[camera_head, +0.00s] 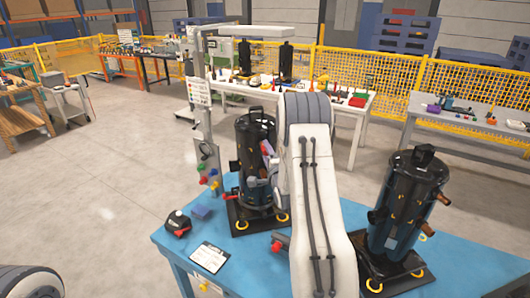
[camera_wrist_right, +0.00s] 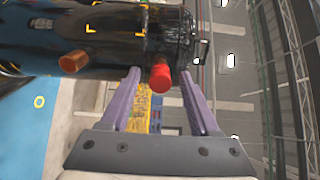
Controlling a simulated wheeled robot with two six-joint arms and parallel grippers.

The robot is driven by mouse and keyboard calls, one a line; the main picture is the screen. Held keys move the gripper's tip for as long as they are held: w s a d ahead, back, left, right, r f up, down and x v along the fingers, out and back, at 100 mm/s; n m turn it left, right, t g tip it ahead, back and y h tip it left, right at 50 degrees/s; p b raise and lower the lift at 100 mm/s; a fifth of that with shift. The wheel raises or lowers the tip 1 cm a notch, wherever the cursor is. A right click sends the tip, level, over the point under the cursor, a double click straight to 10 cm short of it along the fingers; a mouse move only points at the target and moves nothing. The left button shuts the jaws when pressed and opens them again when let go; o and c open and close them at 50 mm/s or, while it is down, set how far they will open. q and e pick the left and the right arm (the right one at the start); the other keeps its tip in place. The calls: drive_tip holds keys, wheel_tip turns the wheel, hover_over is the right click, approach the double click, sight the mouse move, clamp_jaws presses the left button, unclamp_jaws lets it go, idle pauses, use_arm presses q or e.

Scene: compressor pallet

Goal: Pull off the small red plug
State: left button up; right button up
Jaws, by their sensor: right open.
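The small red plug (camera_wrist_right: 161,77) sits on a stub on the side of a black compressor (camera_wrist_right: 120,35) in the right wrist view. My right gripper (camera_wrist_right: 160,88) is open, with its two purple fingers on either side of the plug. Gaps show between the plug and both fingers. In the head view my right gripper (camera_head: 268,160) is beside the left black compressor (camera_head: 254,140), partly hidden by my white arm. I cannot make out the plug clearly there. My left gripper is not in view.
A bare copper stub (camera_wrist_right: 74,61) is left of the plug. A second black compressor (camera_head: 405,205) stands at the right of the blue table (camera_head: 255,268).

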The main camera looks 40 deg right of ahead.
drive_tip(key=shift+b, duration=0.5)
idle(1.0)
clamp_jaws()
idle(1.4)
drive_tip(key=shift+s, duration=0.1)
drive_tip(key=shift+b+v, duration=0.5)
drive_tip(key=shift+v, duration=2.45)
